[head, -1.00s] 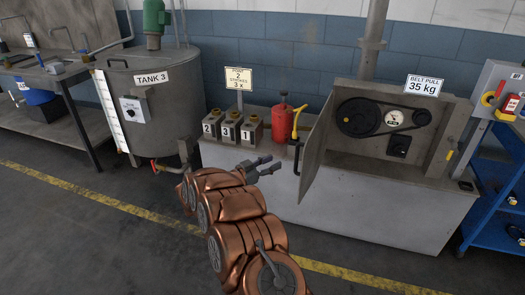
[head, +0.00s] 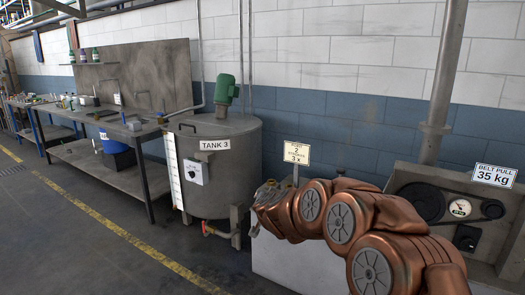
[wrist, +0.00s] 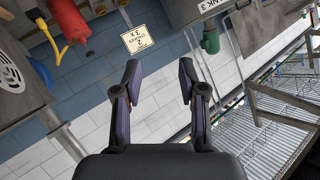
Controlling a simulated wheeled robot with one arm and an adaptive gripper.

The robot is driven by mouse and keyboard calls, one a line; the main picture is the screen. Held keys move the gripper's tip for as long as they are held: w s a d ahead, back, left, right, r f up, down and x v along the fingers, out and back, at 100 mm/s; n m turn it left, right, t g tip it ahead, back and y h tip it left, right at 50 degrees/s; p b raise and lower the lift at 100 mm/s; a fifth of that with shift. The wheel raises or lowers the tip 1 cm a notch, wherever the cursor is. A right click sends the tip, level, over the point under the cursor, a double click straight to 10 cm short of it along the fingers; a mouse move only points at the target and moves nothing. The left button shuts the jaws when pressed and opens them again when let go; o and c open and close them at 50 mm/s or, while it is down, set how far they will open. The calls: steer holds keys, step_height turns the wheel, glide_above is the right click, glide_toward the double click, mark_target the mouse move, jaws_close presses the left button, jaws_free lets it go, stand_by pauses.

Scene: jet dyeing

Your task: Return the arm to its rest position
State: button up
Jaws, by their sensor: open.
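My gripper (wrist: 158,85) shows in the wrist view with its two fingers apart and nothing between them. Beyond the fingers lie the wall and a small sign. In the head view my copper-coloured arm is bent across the lower right, in front of the bench with the belt housing. Its far end reaches left to beside the tank marked TANK 3 (head: 218,170). The fingers can hardly be made out in the head view.
A sign (head: 296,152) stands behind my arm. The belt housing (head: 465,215) is at the right. A steel table (head: 100,165) with a blue bucket (head: 117,150) stands left of the tank. The floor at the lower left is clear. A red cylinder (wrist: 68,20) shows in the wrist view.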

steer(key=s+a+r+n+g+y+p, duration=0.1)
steer(key=s+n+g+y, duration=0.15)
steer(key=s, duration=0.75)
steer(key=s+a+r+n+g+y, duration=0.1)
steer(key=s+r+n+g+y, duration=0.15)
steer(key=s, duration=0.85)
steer(key=s+d+f+g+h, duration=0.2)
steer(key=s+d, duration=0.4)
steer(key=s, duration=0.6)
steer(key=s+d+f+g+h+p, duration=0.1)
steer(key=s+d+g, duration=0.4)
steer(key=s, duration=0.8)
steer(key=s+d+f+g+h, duration=0.3)
steer(key=s+d, duration=0.5)
steer(key=s, duration=0.4)
steer(key=shift+s+f+p, duration=0.15)
steer(key=shift+f+p, duration=0.05)
steer(key=shift+p, duration=0.15)
